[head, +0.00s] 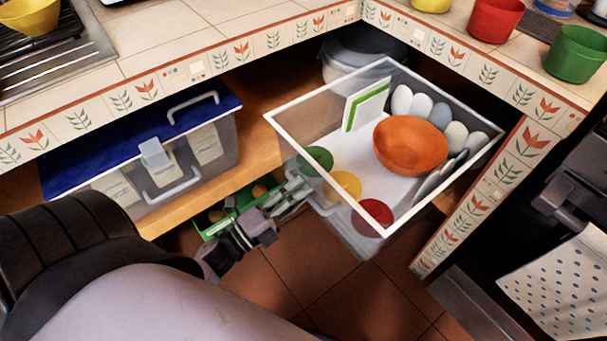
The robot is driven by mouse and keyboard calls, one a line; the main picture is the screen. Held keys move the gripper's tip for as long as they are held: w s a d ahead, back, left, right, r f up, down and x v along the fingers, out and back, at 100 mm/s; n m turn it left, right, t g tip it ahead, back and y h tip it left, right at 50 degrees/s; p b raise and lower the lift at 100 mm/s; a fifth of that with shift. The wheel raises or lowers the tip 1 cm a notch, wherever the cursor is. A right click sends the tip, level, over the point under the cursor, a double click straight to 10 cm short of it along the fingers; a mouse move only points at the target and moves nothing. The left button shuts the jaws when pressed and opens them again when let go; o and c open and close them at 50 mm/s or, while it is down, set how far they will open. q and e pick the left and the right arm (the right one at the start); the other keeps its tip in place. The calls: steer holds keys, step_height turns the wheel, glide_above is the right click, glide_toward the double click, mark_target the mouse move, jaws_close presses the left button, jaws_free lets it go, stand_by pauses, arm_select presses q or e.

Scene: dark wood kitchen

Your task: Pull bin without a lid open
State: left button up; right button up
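The bin without a lid (275,122) is clear-walled with a white rim. It juts out from the shelf under the counter, turned at an angle, its near corner over the floor. Inside are an orange bowl (410,145), several pale plates, a green-and-white upright item (366,105), and green, yellow and red round pieces. My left gripper (298,190) is at the bin's near left wall, by what looks like its grey handle. Its fingertips overlap the wall and handle, so whether they grip is unclear. My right gripper is out of view.
A bin with a blue lid (200,108) and grey handles stands on the wooden shelf at left. A rounded clear container (350,65) is behind the open bin. A tiled counter post (470,195) stands close at right.

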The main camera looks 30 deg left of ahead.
arm_select(q)
steer(key=v, duration=1)
steer(key=shift+s, duration=0.25)
